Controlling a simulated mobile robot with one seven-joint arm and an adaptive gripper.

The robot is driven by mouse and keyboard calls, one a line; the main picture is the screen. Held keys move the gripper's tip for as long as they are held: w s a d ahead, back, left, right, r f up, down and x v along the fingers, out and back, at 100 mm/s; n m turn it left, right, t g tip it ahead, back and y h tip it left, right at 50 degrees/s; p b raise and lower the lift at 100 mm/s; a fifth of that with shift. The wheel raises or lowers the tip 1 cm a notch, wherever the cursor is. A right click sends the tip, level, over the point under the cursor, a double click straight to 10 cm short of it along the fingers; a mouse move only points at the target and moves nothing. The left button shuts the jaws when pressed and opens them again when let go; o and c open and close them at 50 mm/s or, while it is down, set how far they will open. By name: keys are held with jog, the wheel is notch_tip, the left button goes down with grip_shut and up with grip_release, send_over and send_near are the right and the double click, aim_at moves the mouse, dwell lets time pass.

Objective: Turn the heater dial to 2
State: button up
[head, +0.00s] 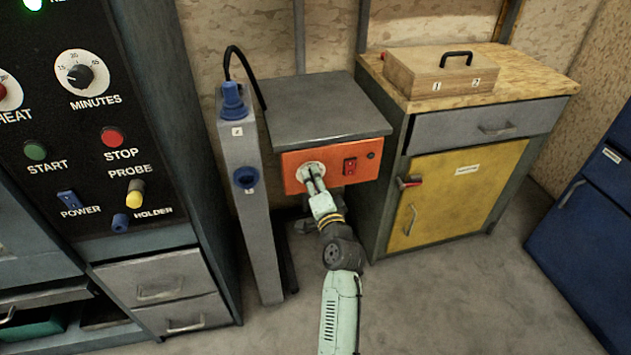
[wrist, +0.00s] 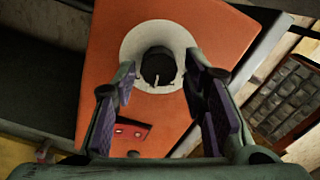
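The orange-fronted unit (head: 335,157) under a grey top carries a dial, a dark knob on a round white plate (head: 308,166). In the wrist view the knob (wrist: 158,66) is dark and round, on its white plate. My gripper (head: 312,178) is at the dial with its two fingers apart. In the wrist view the fingers stand to the left and right of the knob, with gaps visible; I cannot tell whether they touch it. The fingers hide part of the dial in the head view.
A red switch (head: 350,166) sits right of the dial. A grey post (head: 255,220) with blue fittings stands close on the left. A black control panel (head: 90,150) is further left. A yellow-doored cabinet (head: 450,195) bears a wooden box (head: 440,78). The floor in front is clear.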

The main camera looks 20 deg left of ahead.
jog(key=shift+o, duration=0.6)
jog(key=shift+s+d, duration=0.1)
jog(key=shift+s, duration=0.05)
jog(key=v, duration=1.1)
jog(key=shift+s+d, duration=0.25)
jog(key=shift+s, duration=0.05)
